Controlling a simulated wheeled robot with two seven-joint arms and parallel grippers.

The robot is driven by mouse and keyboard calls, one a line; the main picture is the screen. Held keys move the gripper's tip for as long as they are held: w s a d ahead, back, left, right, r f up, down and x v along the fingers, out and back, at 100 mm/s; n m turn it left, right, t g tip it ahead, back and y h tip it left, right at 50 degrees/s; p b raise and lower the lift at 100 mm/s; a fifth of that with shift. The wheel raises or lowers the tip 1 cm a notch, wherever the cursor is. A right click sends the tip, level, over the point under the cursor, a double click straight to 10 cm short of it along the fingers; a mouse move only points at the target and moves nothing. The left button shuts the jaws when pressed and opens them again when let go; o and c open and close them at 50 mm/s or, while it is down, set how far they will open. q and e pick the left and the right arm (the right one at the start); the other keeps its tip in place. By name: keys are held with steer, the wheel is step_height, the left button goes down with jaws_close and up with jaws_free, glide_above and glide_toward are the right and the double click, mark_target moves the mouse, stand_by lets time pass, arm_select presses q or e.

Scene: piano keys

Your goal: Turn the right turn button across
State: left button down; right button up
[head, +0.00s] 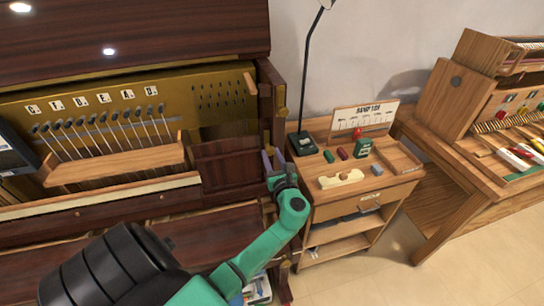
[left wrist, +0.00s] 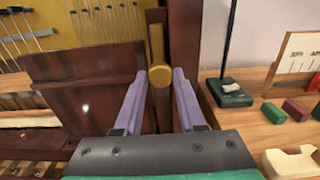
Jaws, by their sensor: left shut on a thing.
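The right turn button is a brass piece with a round end (left wrist: 160,77), in front of the dark post at the piano's right side. In the left wrist view its bar runs upright above the round end. The brass also shows on the post in the head view (head: 283,112). My left gripper (head: 271,153) points up at the post. Its two purple fingers stand on either side of the round brass end in the left wrist view (left wrist: 160,82), shut on it. The exact contact is hard to see. My right gripper is out of view.
The open piano front (head: 120,165) with tuning pins and letter tiles is to the left. A wooden side table (head: 340,200) with a lamp base (head: 303,144), coloured blocks and a sign (head: 362,117) is just right. Another keyboard bench stands at the far right.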

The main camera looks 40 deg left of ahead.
arm_select(q)
steer(key=n+b, duration=0.2)
steer(key=n, duration=0.1)
steer(key=shift+f+b, duration=0.25)
steer(key=shift+b, duration=0.15)
steer(key=n+b, duration=0.3)
steer(key=shift+n, duration=0.4)
steer(key=shift+n+b, duration=5.45)
steer(key=shift+n, duration=0.05)
steer(key=shift+r, duration=0.1)
steer(key=c, duration=0.7)
jaws_free()
steer(key=shift+o, duration=1.1)
steer(key=shift+s+r, duration=0.1)
steer(key=shift+r, duration=0.05)
